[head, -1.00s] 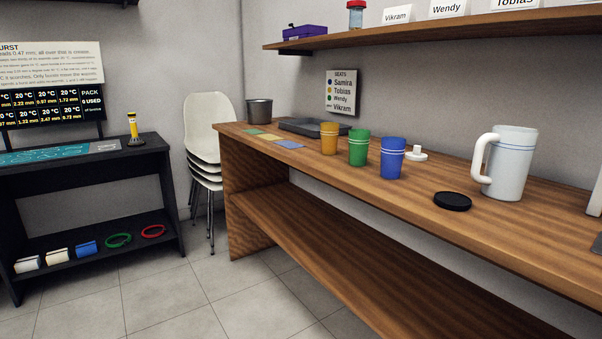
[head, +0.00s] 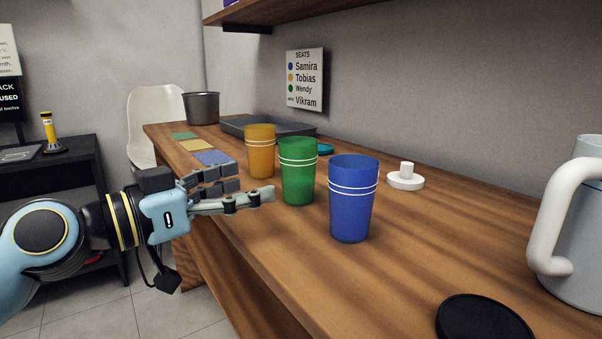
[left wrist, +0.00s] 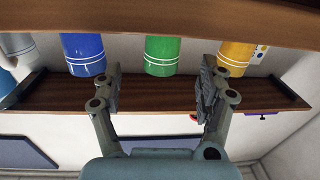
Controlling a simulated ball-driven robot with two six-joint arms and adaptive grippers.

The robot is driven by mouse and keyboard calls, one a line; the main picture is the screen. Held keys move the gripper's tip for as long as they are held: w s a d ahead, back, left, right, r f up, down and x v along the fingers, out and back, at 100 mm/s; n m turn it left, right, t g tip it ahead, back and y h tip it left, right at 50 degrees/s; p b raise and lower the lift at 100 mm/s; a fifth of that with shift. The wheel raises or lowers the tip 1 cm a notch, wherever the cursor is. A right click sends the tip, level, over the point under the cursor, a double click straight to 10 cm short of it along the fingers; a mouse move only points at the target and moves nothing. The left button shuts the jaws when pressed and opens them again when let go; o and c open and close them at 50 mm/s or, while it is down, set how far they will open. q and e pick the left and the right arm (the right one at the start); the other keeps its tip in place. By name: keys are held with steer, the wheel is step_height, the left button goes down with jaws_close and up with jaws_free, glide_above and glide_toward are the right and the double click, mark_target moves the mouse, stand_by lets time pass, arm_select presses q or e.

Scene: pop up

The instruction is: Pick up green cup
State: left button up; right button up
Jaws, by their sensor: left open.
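The green cup (head: 298,170) stands upright on the wooden counter, between the orange cup (head: 260,152) and the blue cup (head: 353,200). It has two pale stripes near its rim. My left gripper (head: 256,190) is open and empty, just left of the green cup and apart from it, at the counter's front edge. In the left wrist view, the green cup (left wrist: 162,55) shows between the two open fingers (left wrist: 160,85), beyond their tips. The blue cup (left wrist: 84,55) and the orange cup (left wrist: 235,58) are to either side there. My right gripper does not show.
The counter (head: 300,265) also holds a white pitcher (head: 580,230), a black lid (head: 483,318), a white lid (head: 405,178), a grey tray (head: 245,126) and a metal pot (head: 202,107). Coloured squares (head: 195,145) lie at its far left. A shelf (head: 290,10) hangs above.

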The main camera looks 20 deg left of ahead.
mark_target(284, 178)
arm_select(q)
steer(key=x, duration=0.3)
steer(key=shift+a, duration=0.1)
steer(key=shift+w+d, duration=0.3)
steer(key=shift+w, duration=0.15)
steer(key=x, duration=0.4)
steer(key=shift+w+f, duration=0.3)
steer(key=shift+w+d, duration=0.1)
steer(key=shift+d, duration=0.05)
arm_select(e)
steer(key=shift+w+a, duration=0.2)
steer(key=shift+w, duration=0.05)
